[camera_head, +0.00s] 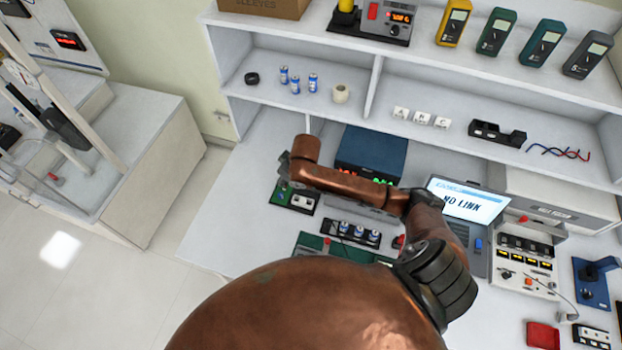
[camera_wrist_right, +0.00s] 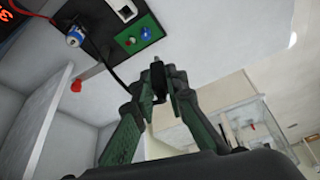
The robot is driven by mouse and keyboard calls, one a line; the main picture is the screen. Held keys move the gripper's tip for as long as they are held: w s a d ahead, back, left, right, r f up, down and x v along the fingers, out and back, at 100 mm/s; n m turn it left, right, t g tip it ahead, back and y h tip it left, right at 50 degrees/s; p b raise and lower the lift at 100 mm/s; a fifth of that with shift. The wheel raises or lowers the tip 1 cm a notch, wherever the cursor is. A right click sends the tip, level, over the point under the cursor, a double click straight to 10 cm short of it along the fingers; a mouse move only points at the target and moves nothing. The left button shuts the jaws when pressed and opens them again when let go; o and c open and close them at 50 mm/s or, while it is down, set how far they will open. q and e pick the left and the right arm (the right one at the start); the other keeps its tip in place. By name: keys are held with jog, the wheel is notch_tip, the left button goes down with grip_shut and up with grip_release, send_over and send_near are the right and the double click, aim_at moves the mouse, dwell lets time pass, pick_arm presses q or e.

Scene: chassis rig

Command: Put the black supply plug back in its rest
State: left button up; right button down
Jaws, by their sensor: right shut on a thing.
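In the right wrist view my right gripper (camera_wrist_right: 158,92) has its green fingers closed on the black supply plug (camera_wrist_right: 157,72), a small dark piece at the fingertips. A black cable (camera_wrist_right: 108,68) runs from a blue-and-white cylinder towards the fingers. The held plug is close to a black panel with a green plate (camera_wrist_right: 138,36), apart from it as far as I can tell. In the head view my copper arm covers much of the bench, and the plug and fingertips cannot be made out. I cannot pick out the plug's rest with certainty. My left gripper is not in view.
A small board with a white socket (camera_head: 302,201) lies at the bench's left edge. A dark blue supply box (camera_head: 370,152) stands behind my arm. A laptop (camera_head: 470,204) reads "NO LINK". A holder with several cylinders (camera_head: 350,233) stands near my arm. Shelves rise behind.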

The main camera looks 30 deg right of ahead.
jog(key=d+f+n+p, duration=0.2)
jog(key=d+f+p, duration=0.2)
jog(key=n+y+p, duration=0.1)
jog(key=p, duration=0.2)
send_over(306, 201)
jog(key=s, duration=0.1)
notch_tip(306, 201, down, 5)
jog(key=shift+g, duration=0.3)
jog(key=shift+s+d+f+b, duration=0.1)
jog(key=shift+d+f+b, duration=0.15)
jog(key=shift+f+b, duration=0.85)
jog(key=shift+s+d+f+b, duration=0.1)
jog(key=shift+d+f+b, duration=0.15)
jog(key=shift+f, duration=1.55)
pick_arm(q)
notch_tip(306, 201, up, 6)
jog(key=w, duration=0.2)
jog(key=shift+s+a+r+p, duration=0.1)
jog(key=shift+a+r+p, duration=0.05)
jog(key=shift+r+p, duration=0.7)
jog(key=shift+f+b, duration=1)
jog(key=shift+b, duration=0.15)
pick_arm(e)
jog(key=shift+f, duration=1.65)
